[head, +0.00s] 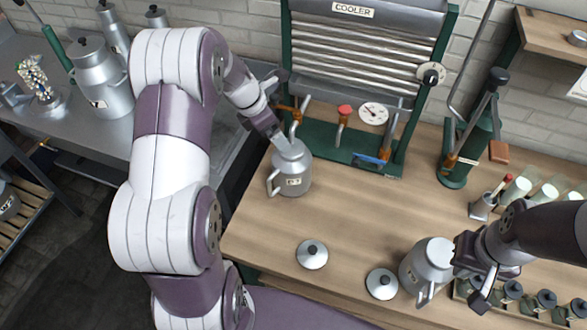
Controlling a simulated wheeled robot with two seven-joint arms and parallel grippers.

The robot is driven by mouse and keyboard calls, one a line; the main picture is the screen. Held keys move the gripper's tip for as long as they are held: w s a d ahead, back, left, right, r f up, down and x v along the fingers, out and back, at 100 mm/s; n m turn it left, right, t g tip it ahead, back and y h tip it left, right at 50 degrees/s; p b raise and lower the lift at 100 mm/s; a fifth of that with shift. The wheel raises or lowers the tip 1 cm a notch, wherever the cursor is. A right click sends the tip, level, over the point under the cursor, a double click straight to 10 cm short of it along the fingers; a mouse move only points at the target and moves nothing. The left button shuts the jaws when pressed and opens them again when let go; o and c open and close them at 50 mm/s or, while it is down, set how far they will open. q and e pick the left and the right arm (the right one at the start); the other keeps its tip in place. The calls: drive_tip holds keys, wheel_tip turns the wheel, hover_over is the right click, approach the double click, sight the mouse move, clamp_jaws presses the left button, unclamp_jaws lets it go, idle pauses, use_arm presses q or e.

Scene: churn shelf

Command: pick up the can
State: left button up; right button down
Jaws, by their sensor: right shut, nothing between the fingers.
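A grey metal can (428,264) with a handle and an open-looking pale top stands near the front edge of the wooden counter. My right gripper (480,292) is just right of this can, shut and empty; I cannot tell if it touches the can. A second grey can (290,172) with a handle and a small label stands upright below the cooler. My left gripper (279,138) reaches down to the top of that second can. Its fingertips are small and partly hidden, so its opening is unclear.
Two round lids (312,254) (381,284) lie on the counter (355,215). The green-framed cooler (350,75) stands behind, with a green hand press (468,150) to its right. A rack of small dark-topped jars (545,298) sits at front right. The counter's middle is clear.

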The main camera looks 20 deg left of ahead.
use_arm(q)
hover_over(279, 157)
wheel_tip(279, 157, down, 5)
drive_tip(key=shift+r, duration=0.15)
drive_tip(key=p+x, duration=0.1)
drive_tip(key=x, duration=0.4)
drive_tip(key=shift+w+d+p, duration=0.1)
drive_tip(key=shift+d+p, duration=0.1)
drive_tip(key=shift+p, duration=0.1)
drive_tip(key=shift+s, duration=0.2)
drive_tip(key=c, duration=1.7)
drive_tip(key=shift+w+r, duration=0.1)
drive_tip(key=shift+w, duration=0.05)
clamp_jaws()
use_arm(e)
drive_tip(key=shift+w+a+r, duration=0.1)
drive_tip(key=shift+a+r, duration=0.05)
drive_tip(key=shift+r, duration=0.3)
drive_tip(key=shift+w+a+r, duration=0.1)
drive_tip(key=shift+a+r, duration=0.05)
drive_tip(key=shift+r, duration=0.3)
use_arm(q)
drive_tip(key=shift+r, duration=0.1)
use_arm(e)
drive_tip(key=shift+r, duration=0.1)
